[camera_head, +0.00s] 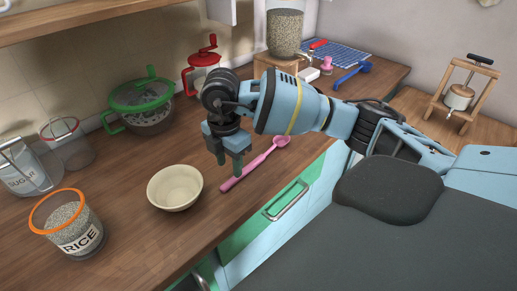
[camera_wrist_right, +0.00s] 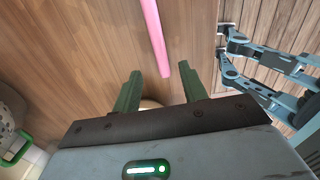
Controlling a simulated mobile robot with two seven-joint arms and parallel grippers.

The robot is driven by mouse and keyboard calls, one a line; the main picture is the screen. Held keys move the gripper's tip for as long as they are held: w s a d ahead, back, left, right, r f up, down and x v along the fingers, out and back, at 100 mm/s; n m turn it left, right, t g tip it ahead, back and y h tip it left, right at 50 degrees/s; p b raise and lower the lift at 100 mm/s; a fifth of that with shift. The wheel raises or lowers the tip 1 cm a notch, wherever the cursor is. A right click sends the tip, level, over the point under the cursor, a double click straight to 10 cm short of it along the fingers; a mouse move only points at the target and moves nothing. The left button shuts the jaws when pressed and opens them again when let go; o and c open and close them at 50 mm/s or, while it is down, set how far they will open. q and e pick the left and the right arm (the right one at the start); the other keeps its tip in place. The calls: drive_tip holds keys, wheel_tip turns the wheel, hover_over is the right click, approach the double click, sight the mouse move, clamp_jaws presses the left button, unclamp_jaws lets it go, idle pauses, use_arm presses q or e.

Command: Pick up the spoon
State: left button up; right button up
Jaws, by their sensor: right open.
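A pink spoon (camera_head: 250,167) lies on the wooden counter, its bowl end toward the back right and its handle end near the front. My right gripper (camera_head: 231,170) is above the counter, close to the handle end, and hides a little of the area behind it. In the right wrist view the pink handle (camera_wrist_right: 155,38) runs down between the lines of the two green fingers of my right gripper (camera_wrist_right: 168,88). The fingers are apart with nothing held. I cannot tell the exact height above the handle. My left gripper is not in view.
A cream bowl (camera_head: 175,188) stands just left of the spoon. A rice jar (camera_head: 75,228), a green-lidded pot (camera_head: 143,108) and a red grinder (camera_head: 204,66) stand farther left and back. The counter's front edge is close to the spoon.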

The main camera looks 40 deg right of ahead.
sight(232, 179)
wheel_tip(232, 179, down, 5)
drive_tip(key=shift+s+d, duration=0.1)
drive_tip(key=shift+d, duration=0.05)
drive_tip(key=shift+c, duration=0.2)
clamp_jaws()
